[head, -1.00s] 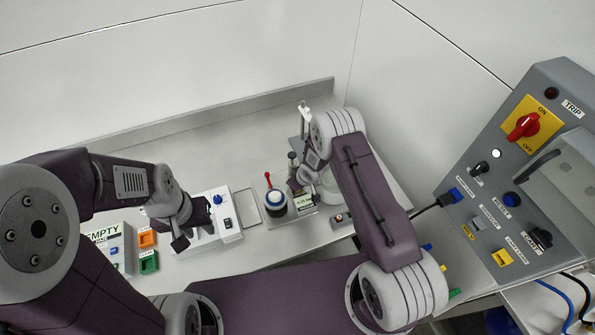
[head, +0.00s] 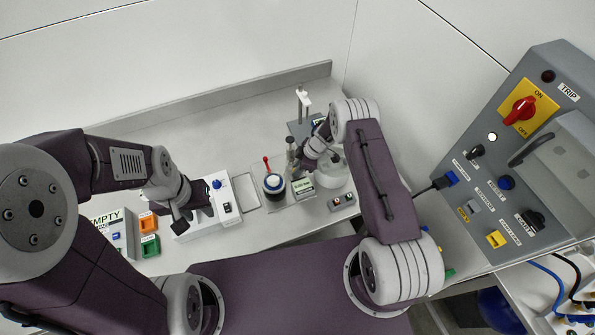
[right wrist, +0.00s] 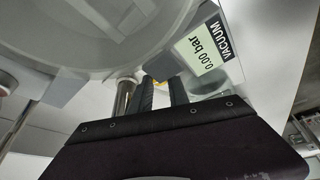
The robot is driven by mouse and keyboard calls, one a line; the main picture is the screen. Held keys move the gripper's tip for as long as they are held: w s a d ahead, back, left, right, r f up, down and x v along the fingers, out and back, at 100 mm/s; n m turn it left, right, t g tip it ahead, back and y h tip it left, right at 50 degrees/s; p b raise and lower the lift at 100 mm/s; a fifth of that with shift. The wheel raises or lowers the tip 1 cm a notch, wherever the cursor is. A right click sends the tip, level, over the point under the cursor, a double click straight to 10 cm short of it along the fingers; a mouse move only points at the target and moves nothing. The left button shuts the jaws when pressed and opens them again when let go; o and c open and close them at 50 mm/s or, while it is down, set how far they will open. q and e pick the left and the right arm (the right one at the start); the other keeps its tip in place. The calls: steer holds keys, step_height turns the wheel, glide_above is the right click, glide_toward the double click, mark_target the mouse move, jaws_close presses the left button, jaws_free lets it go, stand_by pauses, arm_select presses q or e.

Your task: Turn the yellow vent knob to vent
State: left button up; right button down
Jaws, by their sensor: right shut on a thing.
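In the right wrist view a small yellow patch, probably the vent knob (right wrist: 160,83), shows between my right gripper's dark fingers (right wrist: 166,95). The fingers are shut on it and hide most of it. A display (right wrist: 205,50) beside it reads "VACUUM 0.00 bar".
A small button box (head: 341,202) is to the right. Orange (head: 149,222) and green (head: 150,246) bins are at left. A grey control panel (head: 470,180) stands at right.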

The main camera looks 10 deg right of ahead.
steer(key=n+b, duration=0.2)
steer(key=shift+w+f+n+g+b, duration=0.2)
steer(key=shift+n+g+b, duration=0.1)
steer(key=shift+g, duration=0.1)
steer(key=shift+r+n+g+b, duration=0.2)
steer(key=shift+n+g+b, duration=0.1)
steer(key=shift+n+b, duration=0.25)
steer(key=c, duration=1.3)
jaws_free()
steer(key=shift+o, duration=0.2)
steer(key=b+v, duration=0.2)
steer(key=v, duration=0.7)
